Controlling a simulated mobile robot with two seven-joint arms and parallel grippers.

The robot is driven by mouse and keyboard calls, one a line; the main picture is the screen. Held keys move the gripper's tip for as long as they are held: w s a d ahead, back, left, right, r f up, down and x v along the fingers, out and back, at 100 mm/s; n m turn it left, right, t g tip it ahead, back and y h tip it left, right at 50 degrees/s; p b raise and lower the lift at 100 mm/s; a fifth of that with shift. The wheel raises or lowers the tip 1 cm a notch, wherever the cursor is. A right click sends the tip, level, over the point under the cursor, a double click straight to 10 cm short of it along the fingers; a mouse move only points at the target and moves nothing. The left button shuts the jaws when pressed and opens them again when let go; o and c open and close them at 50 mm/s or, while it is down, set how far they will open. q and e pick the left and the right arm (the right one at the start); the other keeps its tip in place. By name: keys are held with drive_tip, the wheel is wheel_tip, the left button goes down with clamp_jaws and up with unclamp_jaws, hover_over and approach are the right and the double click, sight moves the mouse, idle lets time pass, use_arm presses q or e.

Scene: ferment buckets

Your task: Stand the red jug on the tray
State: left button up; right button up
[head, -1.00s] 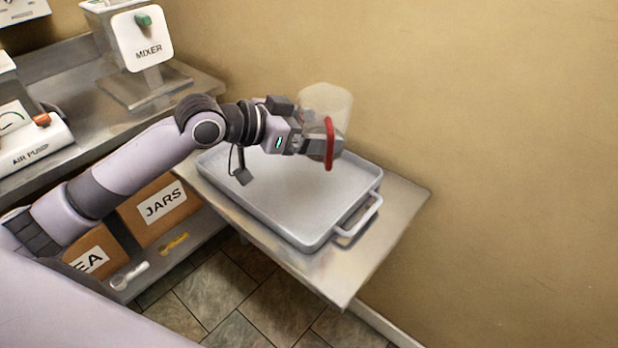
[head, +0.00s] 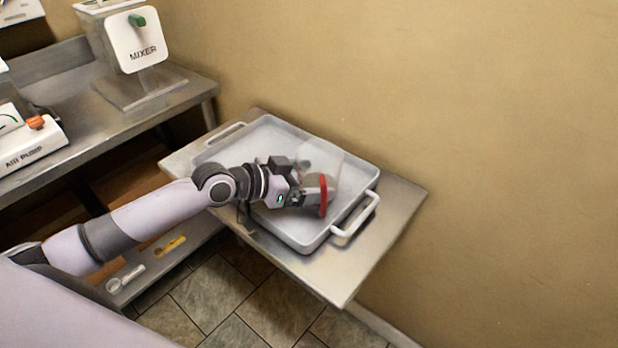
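The red jug (head: 323,194) shows as a clear body with a red handle, over the right half of the tray. My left gripper (head: 312,195) is at the jug's red handle and appears shut on it. The gripper hides part of the jug, and I cannot tell whether its base touches the tray floor. The grey-white tray (head: 240,141) lies on a steel table, with a handle at each end. My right gripper is not in view.
The steel table (head: 385,225) has a bare strip at its right end, against a tan wall. A mixer (head: 137,40) and an air pump (head: 30,138) stand on the steel counter at left. A lower shelf holds a yellow tool (head: 171,246) and a white one (head: 125,279).

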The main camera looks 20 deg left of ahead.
use_arm(q)
drive_tip(key=o, duration=0.9)
drive_tip(key=shift+f, duration=0.1)
drive_tip(key=shift+r, duration=0.25)
drive_tip(key=shift+s+a, duration=0.3)
drive_tip(key=v, duration=0.9)
drive_tip(key=shift+s+a+b, duration=0.15)
drive_tip(key=shift+a+b, duration=0.05)
drive_tip(key=shift+b, duration=0.2)
drive_tip(key=shift+v, duration=0.9)
drive_tip(key=shift+d+r, duration=0.1)
drive_tip(key=shift+r, duration=0.1)
